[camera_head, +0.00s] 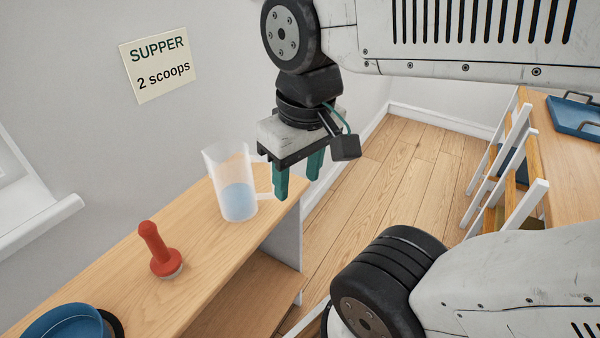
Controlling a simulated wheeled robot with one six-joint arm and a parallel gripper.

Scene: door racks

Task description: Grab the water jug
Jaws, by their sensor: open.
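The water jug (231,183) is a clear, upright pitcher with bluish water in its lower part. It stands on the wooden counter (205,262) near its far right end. Its handle points right, toward my gripper. My gripper (297,188) has green fingers pointing down and is open. It is just right of the jug, with the left finger close to the handle. I cannot tell whether the finger touches the handle. Nothing shows between the fingers.
A red knobbed tool (158,248) stands on the counter left of the jug. A blue bowl (65,325) is at the near left. A sign (159,64) reading "SUPPER 2 scoops" hangs on the wall. Floor between is clear.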

